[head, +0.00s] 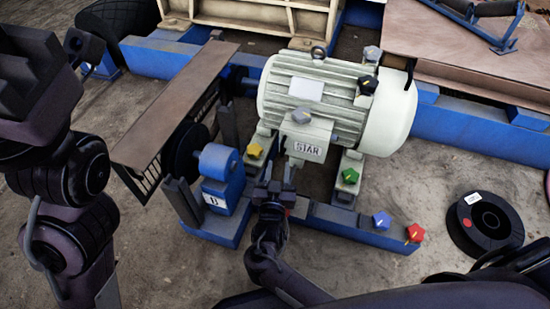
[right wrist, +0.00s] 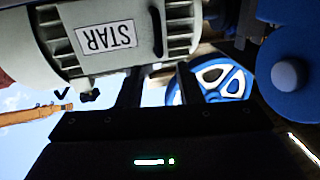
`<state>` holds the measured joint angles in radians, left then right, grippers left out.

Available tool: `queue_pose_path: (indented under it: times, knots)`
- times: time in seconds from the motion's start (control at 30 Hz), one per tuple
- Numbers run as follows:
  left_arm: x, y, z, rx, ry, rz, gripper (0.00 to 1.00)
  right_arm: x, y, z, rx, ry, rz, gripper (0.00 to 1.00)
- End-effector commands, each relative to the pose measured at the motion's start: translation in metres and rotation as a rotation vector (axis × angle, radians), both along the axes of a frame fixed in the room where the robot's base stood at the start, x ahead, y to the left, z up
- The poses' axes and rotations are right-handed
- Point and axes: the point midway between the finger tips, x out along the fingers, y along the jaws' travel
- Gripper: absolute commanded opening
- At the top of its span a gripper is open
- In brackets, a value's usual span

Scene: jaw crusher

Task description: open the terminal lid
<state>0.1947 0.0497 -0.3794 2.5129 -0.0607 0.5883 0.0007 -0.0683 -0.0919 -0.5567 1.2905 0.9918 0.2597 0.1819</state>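The pale grey-green terminal box (head: 318,134) sits on the near side of the motor and bears a white STAR plate (head: 308,149). I cannot tell a lid seam. My right gripper (head: 275,188) is just below and left of the box in the head view. Its two fingers (right wrist: 160,88) stand apart with nothing between them. My left arm rises at the far left; its gripper (head: 84,46) is dark and its fingers are unclear.
The ribbed motor (head: 318,85) stands on blue rails. A blue unit marked B (head: 222,178) stands left of my right gripper. Yellow, green, blue and red star knobs sit around the frame. A black spool (head: 484,222) lies at right on open dirt ground.

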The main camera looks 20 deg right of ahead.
Motion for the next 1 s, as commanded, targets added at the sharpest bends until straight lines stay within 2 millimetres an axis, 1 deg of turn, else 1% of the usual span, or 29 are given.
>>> queue_pose_path:
  times: [0.13,0.3,0.4,0.57,0.8,0.87,1.0]
  knots:
    - [-0.007,-0.002,0.001,0.004,-0.027,0.0,0.36,0.022,-0.009,-0.001,-0.002,-0.004,0.0,0.33]
    - [-0.01,0.004,0.003,-0.012,-0.045,0.024,0.36,0.047,-0.02,-0.001,-0.001,-0.003,0.0,0.33]
    - [-0.011,0.006,0.005,-0.019,-0.053,0.033,0.36,0.058,-0.024,-0.002,-0.001,-0.001,0.001,0.33]
    - [-0.013,0.008,0.007,-0.024,-0.059,0.04,0.36,0.066,-0.028,0.0,0.0,0.002,0.002,0.33]
    - [-0.013,0.009,0.009,-0.025,-0.059,0.042,0.36,0.066,-0.028,0.0,0.0,0.003,0.002,0.33]
    - [-0.013,0.009,0.009,-0.025,-0.059,0.042,0.36,0.066,-0.028,0.0,0.0,0.003,0.002,0.26]
    - [-0.013,0.009,0.009,-0.024,-0.06,0.042,0.36,0.066,-0.028,0.0,0.0,0.003,0.002,0.08]
